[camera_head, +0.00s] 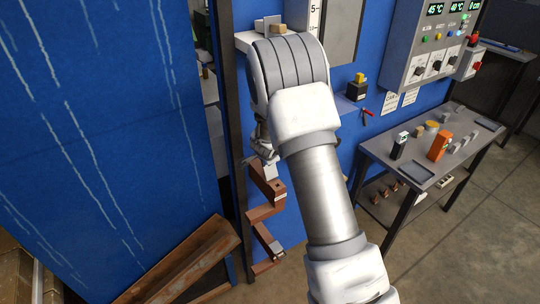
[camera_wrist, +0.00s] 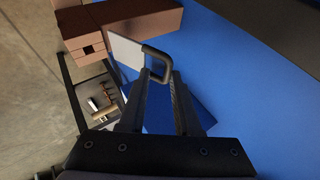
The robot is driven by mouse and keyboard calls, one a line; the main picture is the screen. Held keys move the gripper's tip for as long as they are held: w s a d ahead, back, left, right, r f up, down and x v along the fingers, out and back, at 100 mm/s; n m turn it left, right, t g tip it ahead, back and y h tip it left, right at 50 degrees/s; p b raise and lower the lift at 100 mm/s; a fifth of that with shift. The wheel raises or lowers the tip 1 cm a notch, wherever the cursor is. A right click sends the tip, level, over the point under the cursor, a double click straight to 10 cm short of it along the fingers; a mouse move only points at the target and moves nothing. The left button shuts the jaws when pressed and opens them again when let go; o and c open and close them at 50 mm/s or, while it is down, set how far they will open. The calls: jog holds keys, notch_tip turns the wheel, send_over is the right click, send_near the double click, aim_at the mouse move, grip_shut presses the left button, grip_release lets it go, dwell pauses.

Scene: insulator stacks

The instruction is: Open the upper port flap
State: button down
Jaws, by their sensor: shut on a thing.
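The upper port flap (camera_wrist: 126,51) is a pale grey plate beside a brown block (camera_wrist: 130,20) in the wrist view. A dark loop handle (camera_wrist: 158,50) sticks out from the flap's edge. My gripper (camera_wrist: 158,76) is shut on this handle, with the fingertips at its two sides. In the head view my gripper (camera_head: 262,148) is partly hidden by my arm, just above the pale flap (camera_head: 270,169) at the top of the brown stepped assembly (camera_head: 266,190). A lower pale plate (camera_head: 274,247) shows further down. I cannot tell how far the upper flap is swung.
A blue wall (camera_head: 110,120) stands at left, with rusty beams (camera_head: 185,262) leaning below. A grey table (camera_head: 415,170) with small parts stands at right, under a control box (camera_head: 430,45). Open floor (camera_head: 455,240) lies in front of the table.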

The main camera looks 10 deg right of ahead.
jog(key=shift+w+a+f, duration=0.2)
jog(key=c, duration=0.9)
grip_release()
jog(key=shift+f, duration=0.1)
jog(key=shift+s+a, duration=0.1)
jog(key=shift+s+a+r, duration=0.15)
jog(key=shift+r, duration=0.35)
jog(key=shift+d+p+v, duration=0.2)
jog(key=shift+p+v, duration=0.8)
jog(key=shift+v, duration=3.25)
jog(key=shift+d+p+v, duration=0.15)
jog(key=shift+p+v, duration=0.85)
jog(key=shift+v, duration=3.2)
jog(key=shift+r, duration=0.2)
